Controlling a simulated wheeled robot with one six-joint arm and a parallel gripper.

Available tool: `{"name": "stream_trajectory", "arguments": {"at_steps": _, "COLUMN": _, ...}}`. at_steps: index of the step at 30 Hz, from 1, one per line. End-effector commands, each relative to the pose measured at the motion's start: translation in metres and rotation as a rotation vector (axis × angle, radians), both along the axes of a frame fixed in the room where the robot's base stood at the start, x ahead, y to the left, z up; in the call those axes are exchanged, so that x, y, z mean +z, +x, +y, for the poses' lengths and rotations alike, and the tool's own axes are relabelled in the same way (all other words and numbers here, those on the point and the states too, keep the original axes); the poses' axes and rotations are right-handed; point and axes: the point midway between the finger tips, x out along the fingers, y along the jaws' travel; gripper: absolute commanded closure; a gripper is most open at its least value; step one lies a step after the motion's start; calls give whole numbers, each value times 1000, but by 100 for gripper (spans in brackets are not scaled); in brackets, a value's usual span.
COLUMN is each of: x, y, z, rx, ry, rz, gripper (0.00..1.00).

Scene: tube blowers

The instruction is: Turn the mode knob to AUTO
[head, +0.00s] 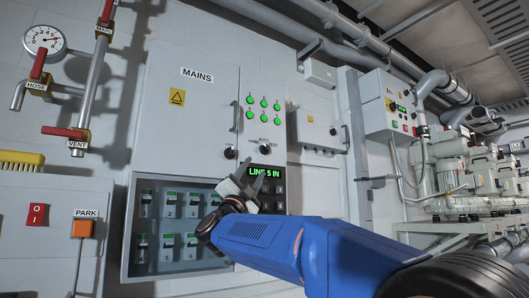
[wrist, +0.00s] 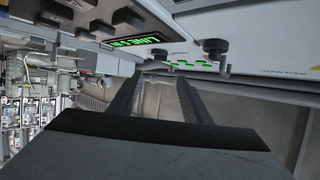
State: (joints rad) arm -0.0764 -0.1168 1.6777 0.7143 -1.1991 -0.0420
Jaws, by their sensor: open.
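The mode knob (head: 264,149) is a small dark knob on the grey MAINS cabinet, below the green lamps. Small lettering around it includes AUTO above it. Its pointer direction is too small to read. My gripper (head: 250,173) is open and empty, in front of the lit LINE 5 IN display and just below the knob, apparently apart from it. In the wrist view, the two fingers (wrist: 158,90) extend toward the panel with a gap between them. Two dark knobs show beyond them there; I cannot tell for sure which is the mode knob.
A second dark knob (head: 230,152) sits left of the mode knob. The green display (head: 265,172) and dark buttons lie behind my gripper. Green lamps (head: 263,110) are above. A door handle (head: 235,117) stands out left of the lamps. A grey box (head: 319,130) is to the right.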

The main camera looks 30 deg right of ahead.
Motion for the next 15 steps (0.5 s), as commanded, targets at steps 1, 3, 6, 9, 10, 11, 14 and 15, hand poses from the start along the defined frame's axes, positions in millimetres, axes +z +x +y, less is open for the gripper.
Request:
{"name": "stream_trajectory", "arguments": {"at_steps": 1, "x": 7, "y": 3, "z": -6, "rx": -3, "ry": 0, "rz": -2, "gripper": 56}}
{"name": "stream_trajectory", "arguments": {"at_steps": 3, "x": 16, "y": 8, "z": -13, "rx": -3, "ry": 0, "rz": -2, "gripper": 56}}
{"name": "stream_trajectory", "arguments": {"at_steps": 6, "x": 28, "y": 16, "z": -24, "rx": -2, "ry": 0, "rz": -1, "gripper": 56}}
{"name": "stream_trajectory", "arguments": {"at_steps": 9, "x": 40, "y": 23, "z": -34, "rx": -2, "ry": 0, "rz": -1, "gripper": 56}}
{"name": "stream_trajectory", "arguments": {"at_steps": 10, "x": 44, "y": 25, "z": -37, "rx": -1, "ry": 0, "rz": 0, "gripper": 56}}
{"name": "stream_trajectory", "arguments": {"at_steps": 11, "x": 48, "y": 27, "z": -40, "rx": -3, "ry": -1, "rz": 0, "gripper": 56}}
{"name": "stream_trajectory", "arguments": {"at_steps": 14, "x": 60, "y": 34, "z": -50, "rx": -1, "ry": -1, "rz": -2, "gripper": 56}}
{"name": "stream_trajectory", "arguments": {"at_steps": 15, "x": 65, "y": 37, "z": -54, "rx": -1, "ry": -1, "rz": 0, "gripper": 56}}
